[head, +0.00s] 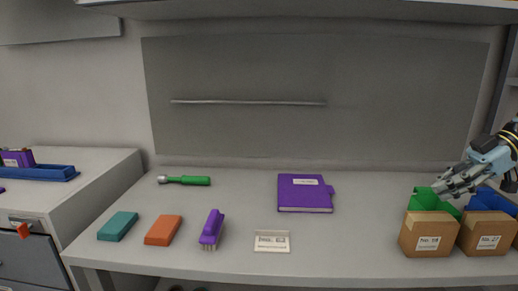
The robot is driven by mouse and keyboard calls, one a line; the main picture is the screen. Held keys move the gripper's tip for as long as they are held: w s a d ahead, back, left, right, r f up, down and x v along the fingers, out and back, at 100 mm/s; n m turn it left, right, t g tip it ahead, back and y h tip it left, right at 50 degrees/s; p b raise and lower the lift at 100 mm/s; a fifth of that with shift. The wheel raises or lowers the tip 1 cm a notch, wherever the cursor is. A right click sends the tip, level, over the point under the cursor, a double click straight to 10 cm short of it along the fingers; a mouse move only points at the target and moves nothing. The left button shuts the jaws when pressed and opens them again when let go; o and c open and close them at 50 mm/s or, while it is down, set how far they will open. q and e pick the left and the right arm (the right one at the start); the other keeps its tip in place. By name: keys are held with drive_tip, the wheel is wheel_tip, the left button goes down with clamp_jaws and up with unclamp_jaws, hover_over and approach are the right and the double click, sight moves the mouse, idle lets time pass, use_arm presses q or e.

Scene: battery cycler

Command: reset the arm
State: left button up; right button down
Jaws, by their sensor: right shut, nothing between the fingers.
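My right gripper (442,187) comes in from the right edge and hangs above the green bin (430,199) at the right end of the bench. Its fingers are together, pointing left and slightly down, with nothing between them. Part of my right arm shows behind it at the right edge. My left gripper is not in view.
The bench (350,240) holds a teal block (118,226), an orange block (163,230), a purple brush (211,229), a label card (272,241), a purple notebook (304,193) and a green-handled tool (185,180). Two cardboard boxes (427,235) stand at right beside a blue bin (490,200).

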drive_tip(key=s+a+f+m+g+h+b, duration=0.1)
drive_tip(key=s+a+f+g+b, duration=0.15)
drive_tip(key=s+f, duration=0.8)
drive_tip(key=s+a+f+m+g+b, duration=0.1)
drive_tip(key=s+a+f+m+b, duration=0.35)
drive_tip(key=f, duration=1.15)
drive_tip(key=s+a+f+n+g+h, duration=0.1)
drive_tip(key=s+a+f+n+g, duration=0.1)
drive_tip(key=s+f, duration=0.95)
drive_tip(key=s+a+f+m+h+b, duration=0.1)
drive_tip(key=s+f+m+h+b, duration=0.25)
drive_tip(key=s+f, duration=1.2)
drive_tip(key=s+a+f+m+h+b, duration=0.1)
drive_tip(key=s+f+m+h+b, duration=0.3)
drive_tip(key=s+f, duration=1.2)
use_arm(q)
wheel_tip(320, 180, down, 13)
drive_tip(key=p, duration=0.1)
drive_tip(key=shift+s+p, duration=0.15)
drive_tip(key=shift+p, duration=0.15)
use_arm(e)
drive_tip(key=w+r+m+t, duration=0.1)
drive_tip(key=w+r+m+t+h, duration=0.1)
drive_tip(key=w+m+t, duration=0.1)
drive_tip(key=w+d+m+t, duration=0.1)
drive_tip(key=m+t, duration=0.1)
drive_tip(key=shift+w+r+t+h, duration=0.25)
drive_tip(key=shift+w+r, duration=0.15)
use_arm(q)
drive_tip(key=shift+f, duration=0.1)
